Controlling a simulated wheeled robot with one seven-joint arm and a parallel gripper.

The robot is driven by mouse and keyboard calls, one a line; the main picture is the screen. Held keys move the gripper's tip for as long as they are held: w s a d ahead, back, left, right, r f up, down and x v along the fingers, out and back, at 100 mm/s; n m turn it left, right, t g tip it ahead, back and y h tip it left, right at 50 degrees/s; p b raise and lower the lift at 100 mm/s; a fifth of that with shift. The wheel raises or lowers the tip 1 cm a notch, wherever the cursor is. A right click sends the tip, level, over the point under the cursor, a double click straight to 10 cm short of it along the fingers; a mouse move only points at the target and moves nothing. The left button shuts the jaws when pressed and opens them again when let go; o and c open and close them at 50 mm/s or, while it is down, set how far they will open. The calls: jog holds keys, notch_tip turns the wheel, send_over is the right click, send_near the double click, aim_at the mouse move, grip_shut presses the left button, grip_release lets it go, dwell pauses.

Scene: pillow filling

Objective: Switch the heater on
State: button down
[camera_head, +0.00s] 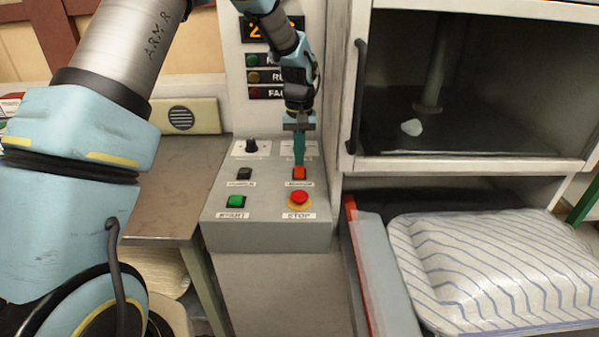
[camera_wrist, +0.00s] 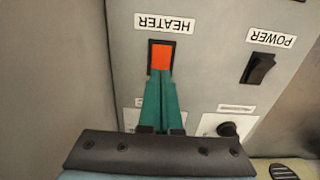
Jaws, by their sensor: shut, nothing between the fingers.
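The heater switch (camera_head: 299,175) is an orange rocker in a black frame on the sloped grey control panel, at the right of the middle row. In the wrist view the orange heater switch (camera_wrist: 161,55) sits beside its upside-down HEATER label (camera_wrist: 164,24). My gripper (camera_head: 299,165) points down at it, teal fingers shut together and empty. In the wrist view the fingertips (camera_wrist: 160,78) cover the near edge of the switch. I cannot tell whether they touch it or hover just above.
A black POWER switch (camera_head: 244,174) is left of the heater switch. A green START button (camera_head: 236,202) and a red STOP button (camera_head: 299,197) sit in the front row. A dark knob (camera_head: 251,146) is behind. A cabinet with a black handle (camera_head: 357,97) stands close on the right.

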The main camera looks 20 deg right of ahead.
aim_at(299, 168)
jog(key=shift+f+b, duration=0.3)
jog(key=shift+f, duration=0.35)
jog(key=shift+r, duration=0.1)
jog(key=shift+r+p, duration=2.55)
jog(key=shift+r, duration=0.95)
jog(key=s+a+r+n, duration=0.1)
jog(key=a+r, duration=0.2)
jog(key=a, duration=0.9)
jog(key=a+r+n, duration=0.1)
jog(key=a+r, duration=0.1)
jog(key=a, duration=0.9)
jog(key=s+a+n+t, duration=0.1)
jog(key=s+a, duration=0.9)
jog(key=a, duration=0.3)
jog(key=shift+a+r+n+t, duration=0.25)
jog(key=shift+a+n+t, duration=0.05)
jog(key=shift+a+n, duration=0.1)
